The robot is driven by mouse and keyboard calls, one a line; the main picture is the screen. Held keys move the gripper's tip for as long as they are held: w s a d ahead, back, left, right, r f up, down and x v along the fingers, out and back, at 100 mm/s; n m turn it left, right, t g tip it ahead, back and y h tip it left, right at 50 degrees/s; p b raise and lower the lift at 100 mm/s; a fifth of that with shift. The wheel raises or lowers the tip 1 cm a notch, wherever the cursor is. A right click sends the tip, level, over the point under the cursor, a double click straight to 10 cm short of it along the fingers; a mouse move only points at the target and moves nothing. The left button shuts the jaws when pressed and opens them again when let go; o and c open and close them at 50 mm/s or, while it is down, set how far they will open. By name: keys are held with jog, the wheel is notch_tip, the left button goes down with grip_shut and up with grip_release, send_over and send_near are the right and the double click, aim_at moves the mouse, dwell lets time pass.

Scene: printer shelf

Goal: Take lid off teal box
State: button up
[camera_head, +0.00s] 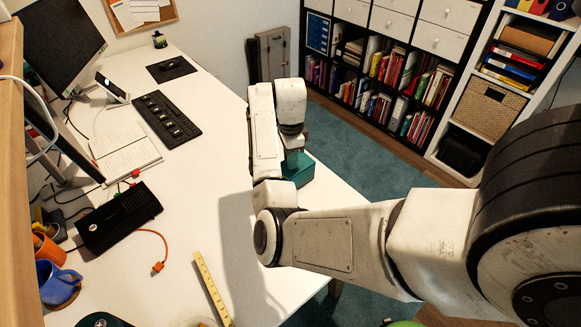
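The teal box (303,170) sits on the white desk (230,235) near its far right edge. My arm reaches over the desk, and its end is directly above the box. My gripper (294,158) is at or just over the top of the box, mostly hidden by my own wrist. I cannot tell whether its fingers touch the lid or whether they are open or shut. The lid cannot be told apart from the box body at this size.
A keyboard (166,119), an open notebook (124,152), a black device (118,217) and a yellow ruler (212,288) lie on the desk. A blue mug (55,283) stands at the lower left. Bookshelves (390,75) stand beyond the teal carpet. Desk space left of the box is clear.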

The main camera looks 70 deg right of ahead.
grip_shut()
